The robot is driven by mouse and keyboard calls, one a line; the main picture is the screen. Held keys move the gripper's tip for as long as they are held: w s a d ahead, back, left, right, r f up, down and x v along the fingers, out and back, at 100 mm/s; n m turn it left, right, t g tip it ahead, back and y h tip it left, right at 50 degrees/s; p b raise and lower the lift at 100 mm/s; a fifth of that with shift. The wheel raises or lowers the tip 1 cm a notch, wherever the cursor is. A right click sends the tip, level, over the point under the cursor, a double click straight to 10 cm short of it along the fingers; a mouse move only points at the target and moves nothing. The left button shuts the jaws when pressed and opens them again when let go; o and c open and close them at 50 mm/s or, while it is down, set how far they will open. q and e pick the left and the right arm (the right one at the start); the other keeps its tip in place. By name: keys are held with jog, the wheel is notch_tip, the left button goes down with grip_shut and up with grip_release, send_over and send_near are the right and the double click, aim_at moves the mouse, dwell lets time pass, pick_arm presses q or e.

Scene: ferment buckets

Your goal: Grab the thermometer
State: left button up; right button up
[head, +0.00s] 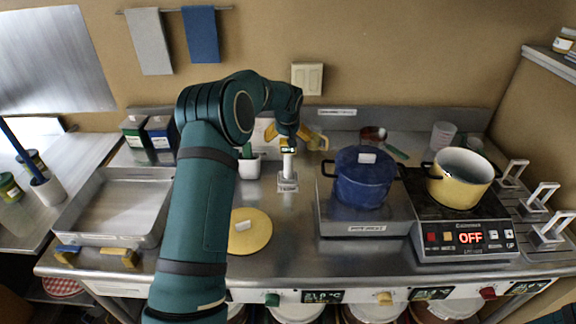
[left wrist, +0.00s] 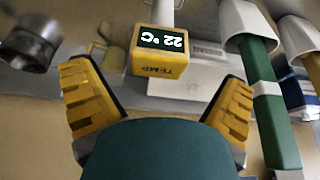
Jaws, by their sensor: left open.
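The thermometer (head: 288,150) stands upright in a white holder (head: 288,183) at the middle back of the steel counter. In the left wrist view its yellow head (left wrist: 160,66) shows a dark display reading 22 °C and a TEMP label, both upside down. My left gripper (head: 294,138) is open, with one yellow finger toward each side of the head. In the left wrist view the open gripper (left wrist: 158,78) has the head centred just beyond the fingertips, with clear gaps on both sides. My right gripper is in neither view.
A white cup with a green-handled tool (head: 248,165) stands just left of the holder. A blue pot (head: 363,180) on a scale is to the right, then a yellow pot (head: 461,180) on a cooktop. A yellow round lid (head: 250,242) lies in front.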

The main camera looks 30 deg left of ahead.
aim_at(288, 160)
pick_arm(q)
jog(key=x, duration=0.3)
jog(key=shift+w+f, duration=0.1)
jog(key=shift+f, duration=0.1)
jog(key=c, duration=1.4)
jog(key=shift+r, duration=0.1)
